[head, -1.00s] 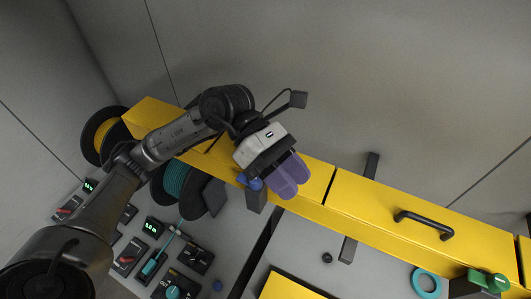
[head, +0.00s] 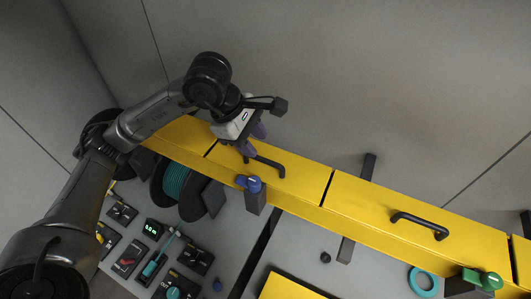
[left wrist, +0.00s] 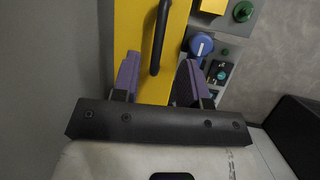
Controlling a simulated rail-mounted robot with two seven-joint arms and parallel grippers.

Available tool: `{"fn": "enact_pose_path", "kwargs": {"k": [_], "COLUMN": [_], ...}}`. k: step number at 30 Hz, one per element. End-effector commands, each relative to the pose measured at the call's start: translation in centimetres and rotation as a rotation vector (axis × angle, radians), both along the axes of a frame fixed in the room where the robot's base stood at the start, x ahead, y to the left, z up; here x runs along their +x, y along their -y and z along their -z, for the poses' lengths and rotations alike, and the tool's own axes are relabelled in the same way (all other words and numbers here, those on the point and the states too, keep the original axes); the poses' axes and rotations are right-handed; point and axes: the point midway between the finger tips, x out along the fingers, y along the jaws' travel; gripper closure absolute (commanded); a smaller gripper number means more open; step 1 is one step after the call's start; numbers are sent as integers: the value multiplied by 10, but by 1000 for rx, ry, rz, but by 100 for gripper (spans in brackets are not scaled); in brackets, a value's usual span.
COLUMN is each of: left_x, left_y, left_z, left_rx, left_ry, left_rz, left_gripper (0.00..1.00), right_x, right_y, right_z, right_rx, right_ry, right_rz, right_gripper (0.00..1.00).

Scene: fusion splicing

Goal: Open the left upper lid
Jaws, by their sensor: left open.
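The left upper lid (head: 300,183) is a yellow panel with a black bar handle (head: 268,164). It lies flat in line with the yellow lid to its right and looks closed. My left gripper (head: 254,140) is at the handle's left end in the head view, its purple fingers apart and empty. In the left wrist view, the yellow lid (left wrist: 129,30) and the handle (left wrist: 160,35) run ahead between the open fingers (left wrist: 158,76). The handle's near end lies close to the fingertip gap. I cannot tell whether a finger touches it. My right gripper is not in view.
A blue knob (head: 254,184) on a grey block stands at the lid's front edge, close to one finger in the left wrist view (left wrist: 201,44). A second yellow lid (head: 375,205) has its own handle (head: 420,224). A teal spool (head: 176,183) stands at the left.

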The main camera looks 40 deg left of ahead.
Motion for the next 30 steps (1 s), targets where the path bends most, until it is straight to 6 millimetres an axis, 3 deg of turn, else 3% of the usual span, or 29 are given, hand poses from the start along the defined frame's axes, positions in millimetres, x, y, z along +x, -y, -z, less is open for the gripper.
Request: {"fn": "enact_pose_path", "kwargs": {"k": [6, 12, 27, 30], "left_x": [9, 15, 18, 18], "left_y": [12, 19, 21, 21], "left_z": [31, 50, 60, 60], "left_rx": [-2, -2, -2, -2], "left_ry": [-5, -2, 0, 0], "left_rz": [1, 2, 1, 1], "left_gripper": [60, 60, 60, 69], "right_x": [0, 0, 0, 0], "right_y": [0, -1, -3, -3], "right_z": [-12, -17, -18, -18], "right_rx": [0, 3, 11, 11], "right_ry": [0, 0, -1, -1], "right_rz": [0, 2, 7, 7], "right_gripper": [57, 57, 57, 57]}}
